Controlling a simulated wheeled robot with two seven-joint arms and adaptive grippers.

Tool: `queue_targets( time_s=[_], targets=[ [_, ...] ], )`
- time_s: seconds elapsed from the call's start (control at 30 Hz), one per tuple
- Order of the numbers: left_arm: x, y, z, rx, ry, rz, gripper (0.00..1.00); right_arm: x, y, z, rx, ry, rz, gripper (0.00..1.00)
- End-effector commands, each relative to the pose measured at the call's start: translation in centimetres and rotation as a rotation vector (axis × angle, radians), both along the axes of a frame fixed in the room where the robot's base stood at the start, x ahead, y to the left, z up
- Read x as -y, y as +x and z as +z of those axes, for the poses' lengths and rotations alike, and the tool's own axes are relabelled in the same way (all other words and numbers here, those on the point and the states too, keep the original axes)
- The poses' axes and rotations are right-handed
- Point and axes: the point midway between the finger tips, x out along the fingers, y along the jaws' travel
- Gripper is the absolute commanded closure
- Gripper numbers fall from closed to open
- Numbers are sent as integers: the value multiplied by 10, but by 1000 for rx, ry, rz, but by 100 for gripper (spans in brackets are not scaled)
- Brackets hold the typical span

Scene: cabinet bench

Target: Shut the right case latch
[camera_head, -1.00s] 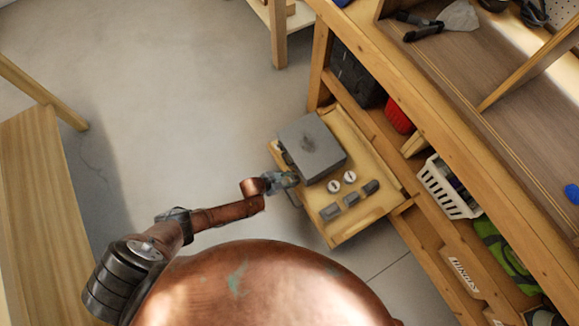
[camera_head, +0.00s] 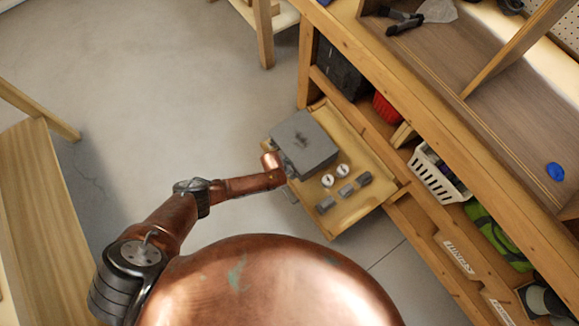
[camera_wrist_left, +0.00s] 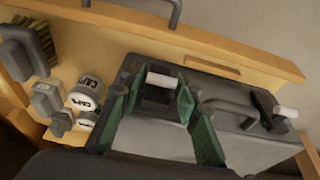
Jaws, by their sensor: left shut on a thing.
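The grey case (camera_head: 304,140) sits in the pulled-out drawer, and its dark front edge shows in the left wrist view. The right case latch (camera_wrist_left: 157,96), a dark piece with a white roller, is on the front near the small cans. My left gripper (camera_wrist_left: 152,106) has its green-padded fingers on both sides of this latch and is shut on it. In the head view my left gripper (camera_head: 286,167) is at the case's front corner, largely hidden by my arm. I cannot tell how far the latch is folded. My right gripper is not in view.
The other latch (camera_wrist_left: 270,111) and the case handle (camera_wrist_left: 231,112) are beside it. White-topped cans (camera_head: 335,175) and several grey blocks (camera_head: 345,190) lie in the drawer (camera_head: 362,208). The cabinet bench (camera_head: 420,110) is behind. Open floor (camera_head: 180,100) lies left.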

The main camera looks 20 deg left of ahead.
Motion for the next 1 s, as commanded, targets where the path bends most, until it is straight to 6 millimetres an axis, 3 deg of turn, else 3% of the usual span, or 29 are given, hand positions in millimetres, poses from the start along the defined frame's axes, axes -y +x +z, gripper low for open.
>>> queue_targets(
  time_s=[0.37,0.4,0.6,1.0],
  targets=[
    [0,0,-1,-3,3,0,94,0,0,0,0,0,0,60],
    [0,0,-1,-3,3,0,67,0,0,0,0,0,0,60],
    [0,0,-1,-2,2,0,54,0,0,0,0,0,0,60],
    [-1,2,1,0,3,1,54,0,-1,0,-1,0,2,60]
  ],
)
